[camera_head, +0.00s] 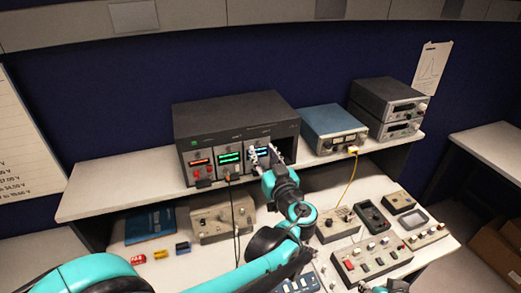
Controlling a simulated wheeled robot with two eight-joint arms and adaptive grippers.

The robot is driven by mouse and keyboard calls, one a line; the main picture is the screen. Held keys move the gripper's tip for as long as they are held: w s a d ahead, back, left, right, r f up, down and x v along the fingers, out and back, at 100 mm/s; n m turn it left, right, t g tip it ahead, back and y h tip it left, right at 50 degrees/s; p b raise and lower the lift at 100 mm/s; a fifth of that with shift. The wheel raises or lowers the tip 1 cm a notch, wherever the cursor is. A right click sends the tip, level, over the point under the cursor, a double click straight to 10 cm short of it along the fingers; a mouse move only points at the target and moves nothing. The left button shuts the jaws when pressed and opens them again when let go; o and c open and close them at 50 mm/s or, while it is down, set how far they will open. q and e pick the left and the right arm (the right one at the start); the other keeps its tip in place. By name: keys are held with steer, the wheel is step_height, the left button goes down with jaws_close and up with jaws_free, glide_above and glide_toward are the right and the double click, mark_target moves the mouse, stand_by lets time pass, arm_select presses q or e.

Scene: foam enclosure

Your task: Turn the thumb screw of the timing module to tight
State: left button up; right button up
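A dark rack (222,112) stands on the shelf and holds several modules side by side with lit displays. The labels are too small to read, so I cannot tell which is the timing module. My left gripper (263,156) is in front of the right module, its fingers apart with nothing seen between them. The gripper hides the lower part of that module; no thumb screw can be made out.
A blue instrument (333,119) and two stacked grey units (388,98) stand right of the rack. Cables hang from the middle module and the blue instrument. Several boxes and meters, such as a beige box (222,219) and a button panel (372,259), cover the lower bench.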

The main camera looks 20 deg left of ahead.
arm_select(q)
steer(key=shift+x, duration=1)
jaws_close()
steer(key=shift+m, duration=3)
jaws_free()
